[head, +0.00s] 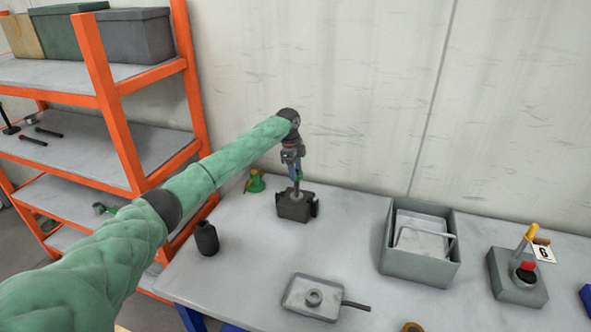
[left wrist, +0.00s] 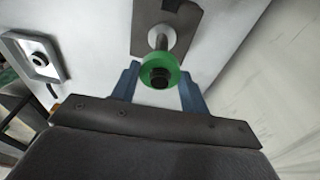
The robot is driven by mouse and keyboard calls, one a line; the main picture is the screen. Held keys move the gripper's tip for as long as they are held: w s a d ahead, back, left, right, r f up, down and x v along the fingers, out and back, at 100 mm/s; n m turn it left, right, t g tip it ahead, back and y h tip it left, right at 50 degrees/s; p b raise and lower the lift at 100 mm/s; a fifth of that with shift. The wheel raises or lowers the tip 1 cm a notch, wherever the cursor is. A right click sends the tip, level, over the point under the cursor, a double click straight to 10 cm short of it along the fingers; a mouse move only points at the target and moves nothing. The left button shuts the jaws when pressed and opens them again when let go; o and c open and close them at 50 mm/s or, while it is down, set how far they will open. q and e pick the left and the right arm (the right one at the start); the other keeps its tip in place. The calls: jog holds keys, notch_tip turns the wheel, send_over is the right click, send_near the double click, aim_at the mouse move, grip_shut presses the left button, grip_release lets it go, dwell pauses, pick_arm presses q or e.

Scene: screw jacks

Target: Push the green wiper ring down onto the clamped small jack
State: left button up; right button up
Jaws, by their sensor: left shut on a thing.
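The green wiper ring (left wrist: 174,64) is between the blue fingers of my left gripper (left wrist: 159,78), which is shut on it. In the head view the ring (head: 299,176) is a small green spot at the fingertips of my left gripper (head: 298,173). The small jack's screw (head: 296,187) stands upright in a dark clamp block (head: 293,208) at the back of the bench. In the left wrist view the screw (left wrist: 161,42) runs up to the ring, and a dark end shows in the ring's hole. How far the ring is down the screw is unclear. My right gripper is out of view.
On the bench (head: 350,250) stand a green jack-like part (head: 256,183), a black bottle-shaped part (head: 206,238), a shallow tray (head: 290,301), a grey bin (head: 423,271) and a box with a yellow lever (head: 516,290). Orange shelving (head: 110,100) is left; the wall is close behind.

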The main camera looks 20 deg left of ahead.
pick_arm(q)
jog(key=shift+f+b, duration=0.65)
jog(key=shift+f, duration=1.4)
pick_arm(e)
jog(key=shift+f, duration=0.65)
pick_arm(q)
jog(key=shift+s+a+f+b, duration=0.1)
jog(key=shift+f+b, duration=0.45)
jog(key=shift+f, duration=0.6)
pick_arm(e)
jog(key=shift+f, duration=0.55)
pick_arm(q)
jog(key=o, duration=1)
jog(key=shift+o, duration=0.2)
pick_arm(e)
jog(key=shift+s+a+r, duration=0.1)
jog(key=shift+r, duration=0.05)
